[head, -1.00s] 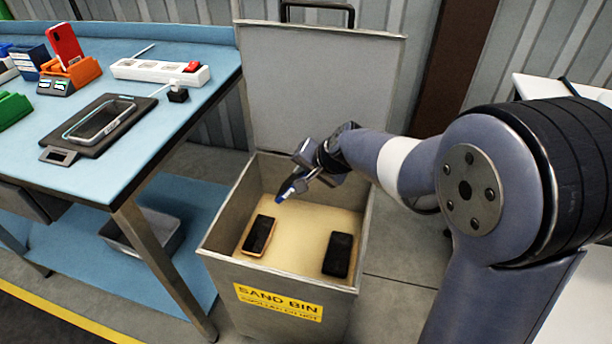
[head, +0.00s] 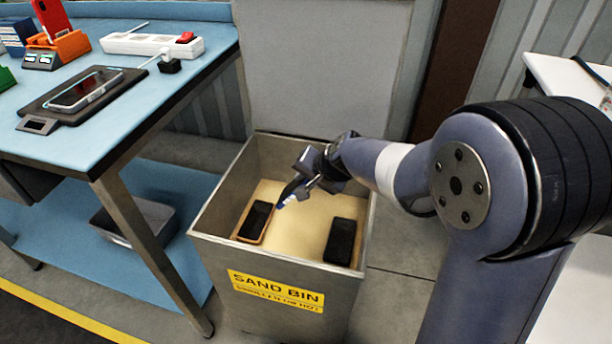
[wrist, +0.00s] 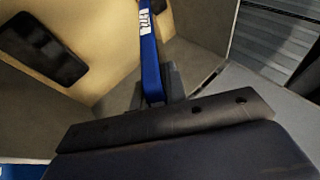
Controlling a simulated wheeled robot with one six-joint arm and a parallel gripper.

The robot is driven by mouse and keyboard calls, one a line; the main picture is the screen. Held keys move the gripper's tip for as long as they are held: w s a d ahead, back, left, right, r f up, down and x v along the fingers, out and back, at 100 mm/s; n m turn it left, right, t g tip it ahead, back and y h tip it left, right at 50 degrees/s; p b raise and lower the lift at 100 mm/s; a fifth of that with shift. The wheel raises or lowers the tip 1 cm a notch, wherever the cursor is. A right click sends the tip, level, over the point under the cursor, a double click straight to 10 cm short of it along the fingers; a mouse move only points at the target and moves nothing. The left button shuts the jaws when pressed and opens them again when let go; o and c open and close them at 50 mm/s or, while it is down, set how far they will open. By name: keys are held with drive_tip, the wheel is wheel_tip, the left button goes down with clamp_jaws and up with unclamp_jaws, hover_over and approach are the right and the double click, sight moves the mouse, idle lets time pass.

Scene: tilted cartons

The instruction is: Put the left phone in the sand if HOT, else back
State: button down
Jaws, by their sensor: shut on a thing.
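My gripper (head: 305,184) is inside the sand bin, shut on a slim blue thing (wrist: 150,60). The wrist view shows this thing as a narrow strip with a white label; I cannot read it or tell whether it is a phone. In the head view it looks dark with a blue tip, just right of an orange-edged phone (head: 257,221). That phone lies on the sand (head: 293,238). A black phone (head: 340,241) lies farther right. Another phone (head: 86,89) rests on a dark pad on the blue bench. A red phone (head: 50,18) stands in an orange cradle.
The sand bin (head: 215,250) has a yellow label and a raised lid (head: 330,70). A white power strip (head: 150,45) lies on the bench. A grey tray (head: 135,222) sits on the lower shelf. Bare sand shows between the two binned phones.

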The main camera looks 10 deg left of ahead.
wheel_tip(320, 180, down, 11)
drive_tip(key=b, duration=0.9)
drive_tip(key=shift+r, duration=0.15)
drive_tip(key=shift+f+b, duration=0.85)
drive_tip(key=shift+b, duration=0.2)
idle(0.8)
drive_tip(key=c, duration=1.3)
unclamp_jaws()
drive_tip(key=shift+c, duration=0.2)
drive_tip(key=s+d+r+p, duration=0.2)
drive_tip(key=r+p, duration=0.4)
drive_tip(key=r, duration=0.3)
drive_tip(key=s+d+r+p, duration=0.3)
drive_tip(key=r+p, duration=0.3)
drive_tip(key=r, duration=0.3)
drive_tip(key=shift+p, duration=0.3)
